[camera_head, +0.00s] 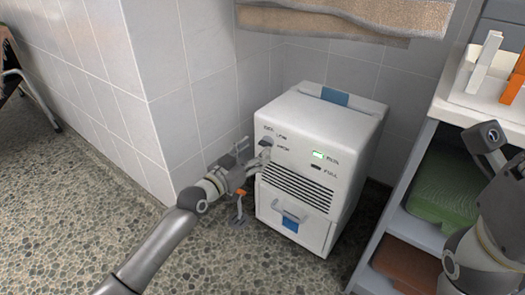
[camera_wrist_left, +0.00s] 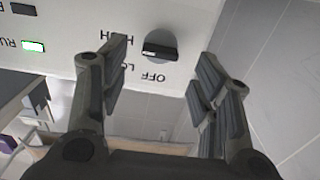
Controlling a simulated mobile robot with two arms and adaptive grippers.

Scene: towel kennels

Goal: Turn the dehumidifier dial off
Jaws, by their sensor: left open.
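The white dehumidifier (camera_head: 325,120) stands on the floor in the corner, its control face toward me. Its dial (camera_head: 266,142) is at the upper left of that face, beside the OFF, LOW and HIGH labels. In the left wrist view the dial (camera_wrist_left: 160,45) is a dark knob lying level, its white mark at the left end, away from the OFF label (camera_wrist_left: 153,78). LOW and HIGH are partly hidden by a finger. My left gripper (camera_head: 252,156) is open, close in front of the face. In the wrist view its fingers (camera_wrist_left: 160,75) are either side of the dial, apart from it.
The green RUN light (camera_head: 319,155) is lit. A shelf unit (camera_head: 415,232) with folded green (camera_head: 448,190) and brown towels stands close at right. A tan towel (camera_head: 345,17) hangs above.

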